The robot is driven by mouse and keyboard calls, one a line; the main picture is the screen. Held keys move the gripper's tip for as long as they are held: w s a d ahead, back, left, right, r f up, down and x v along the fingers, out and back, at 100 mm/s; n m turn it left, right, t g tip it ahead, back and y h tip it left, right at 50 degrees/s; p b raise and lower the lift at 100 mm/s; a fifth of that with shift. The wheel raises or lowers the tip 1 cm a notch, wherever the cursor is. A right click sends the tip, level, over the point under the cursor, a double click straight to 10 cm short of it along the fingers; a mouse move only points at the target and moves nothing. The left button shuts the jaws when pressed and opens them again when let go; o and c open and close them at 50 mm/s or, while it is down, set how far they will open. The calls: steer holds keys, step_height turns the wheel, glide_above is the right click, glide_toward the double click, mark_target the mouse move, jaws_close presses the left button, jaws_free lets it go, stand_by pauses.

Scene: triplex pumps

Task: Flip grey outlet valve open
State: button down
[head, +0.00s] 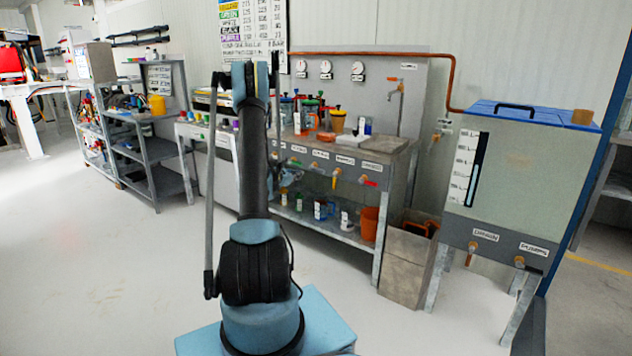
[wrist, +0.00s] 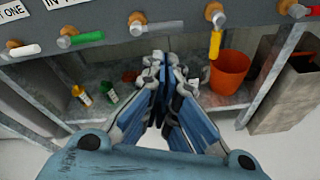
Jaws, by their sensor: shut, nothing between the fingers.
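A row of lever valves runs along the panel's front edge in the wrist view. A light grey lever (wrist: 160,28) points right, about horizontal, from its brass pivot. A whiter lever (wrist: 24,50) at far left also points right. I cannot tell for sure which is the grey outlet valve. My gripper (wrist: 165,70) is shut and empty, below the light grey lever and apart from it in the picture. In the head view the gripper cannot be made out behind my arm.
Green (wrist: 82,38), yellow (wrist: 215,42) and red (wrist: 308,12) levers sit in the same row; the yellow one hangs down. Below are an orange bucket (wrist: 230,72), small bottles (wrist: 82,95) and a grey bin (wrist: 285,95). A blue-topped tank (head: 515,165) stands at right. Open floor lies left.

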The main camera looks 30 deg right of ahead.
mark_target(319, 170)
steer(key=d+f+n+h, duration=0.1)
steer(key=d+f+n, duration=0.2)
steer(key=d+f, duration=0.35)
steer(key=w+a+f+x, duration=0.1)
steer(key=x, duration=0.8)
steer(key=shift+s+a+r+t, duration=0.1)
steer(key=shift+r+t, duration=0.05)
steer(key=shift+r, duration=0.75)
steer(key=shift+a+r+t, duration=0.15)
steer(key=shift+r, duration=0.75)
steer(key=shift+s+r+n, duration=0.15)
steer(key=shift+r+n, duration=0.15)
steer(key=shift+r, duration=0.3)
steer(key=shift+f, duration=0.1)
